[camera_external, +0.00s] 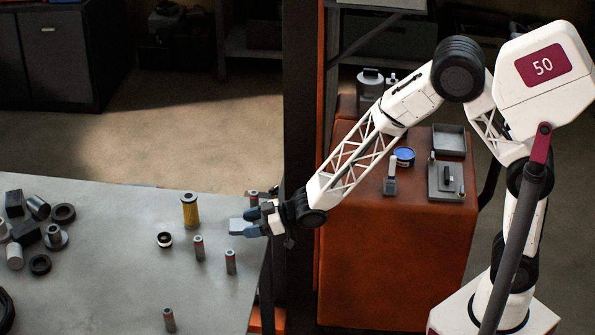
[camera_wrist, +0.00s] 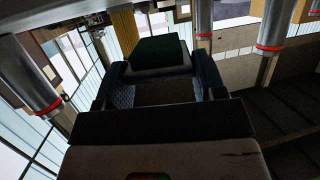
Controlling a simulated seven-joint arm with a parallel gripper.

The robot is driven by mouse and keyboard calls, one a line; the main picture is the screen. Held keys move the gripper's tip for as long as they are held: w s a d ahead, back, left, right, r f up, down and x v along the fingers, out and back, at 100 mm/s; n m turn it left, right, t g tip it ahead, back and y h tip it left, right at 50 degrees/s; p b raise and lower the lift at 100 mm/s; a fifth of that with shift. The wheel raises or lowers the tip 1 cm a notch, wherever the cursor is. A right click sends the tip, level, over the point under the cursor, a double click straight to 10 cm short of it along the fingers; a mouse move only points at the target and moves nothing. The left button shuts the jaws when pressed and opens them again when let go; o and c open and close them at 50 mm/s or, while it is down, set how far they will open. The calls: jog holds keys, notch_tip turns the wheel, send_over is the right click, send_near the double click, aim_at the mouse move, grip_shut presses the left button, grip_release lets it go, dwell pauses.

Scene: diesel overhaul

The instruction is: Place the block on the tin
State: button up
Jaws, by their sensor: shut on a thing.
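My gripper (camera_external: 250,229) is over the right edge of the grey table in the external view. In the wrist view its two dark blue finger pads (camera_wrist: 162,84) are shut on a dark block (camera_wrist: 160,52) with a greenish face. A blue tin (camera_external: 404,156) stands upright on the orange cabinet, well to the right of my gripper and behind my forearm.
Beside the tin are an upright grey part (camera_external: 390,180), a tray (camera_external: 449,139) and a grey fixture (camera_external: 447,182).

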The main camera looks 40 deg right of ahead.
aim_at(238, 223)
jog(key=shift+w+a+f, duration=0.1)
jog(key=shift+w+a, duration=0.55)
jog(key=shift+w, duration=0.1)
jog(key=shift+w+a, duration=0.6)
jog(key=shift+w, duration=0.1)
jog(key=shift+f, duration=1.65)
jog(key=shift+f, duration=0.2)
jog(key=o, duration=1)
jog(key=shift+o, duration=0.2)
jog(key=shift+v, duration=3.95)
jog(key=shift+s+f, duration=0.1)
